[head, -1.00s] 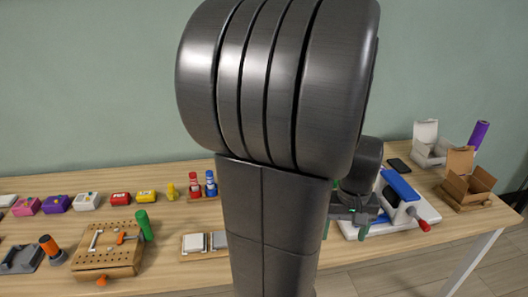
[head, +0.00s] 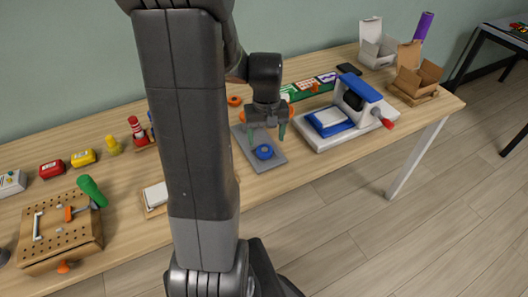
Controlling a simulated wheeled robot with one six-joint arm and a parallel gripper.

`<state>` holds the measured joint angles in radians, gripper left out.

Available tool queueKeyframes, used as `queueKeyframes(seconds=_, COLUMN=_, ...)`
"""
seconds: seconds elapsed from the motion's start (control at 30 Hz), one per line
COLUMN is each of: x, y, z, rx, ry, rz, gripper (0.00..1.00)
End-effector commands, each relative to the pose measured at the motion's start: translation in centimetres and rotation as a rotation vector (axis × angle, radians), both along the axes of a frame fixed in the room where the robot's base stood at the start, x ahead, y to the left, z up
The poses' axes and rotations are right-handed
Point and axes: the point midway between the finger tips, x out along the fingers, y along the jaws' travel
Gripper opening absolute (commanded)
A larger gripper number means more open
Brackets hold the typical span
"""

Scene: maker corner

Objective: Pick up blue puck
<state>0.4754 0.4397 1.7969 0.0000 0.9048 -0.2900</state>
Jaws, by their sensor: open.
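The blue puck (head: 264,152) is a small round piece with a raised middle. It lies on a grey flat plate (head: 262,168) on the wooden table, right of my arm. My gripper (head: 266,136) points down just above the puck, with its two green-tipped fingers apart and nothing between them. The fingertips appear a little above and behind the puck; their exact height over it is hard to tell.
Open cardboard boxes (head: 420,78) stand at the far right. A pegboard with tools (head: 58,236) is at left. My arm hides the table's middle.

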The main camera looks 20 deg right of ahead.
Motion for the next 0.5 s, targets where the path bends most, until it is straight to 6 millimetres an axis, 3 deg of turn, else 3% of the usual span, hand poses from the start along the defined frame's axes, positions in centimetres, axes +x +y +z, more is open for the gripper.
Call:
queueKeyframes(seconds=0.4, x=0.7, y=0.1, z=-4.8, rx=0.002, ry=0.003, rz=0.0, gripper=0.69)
queueKeyframes(seconds=0.5, x=0.8, y=0.1, z=-5.3, rx=0.0, ry=0.001, rz=0.0, gripper=0.69)
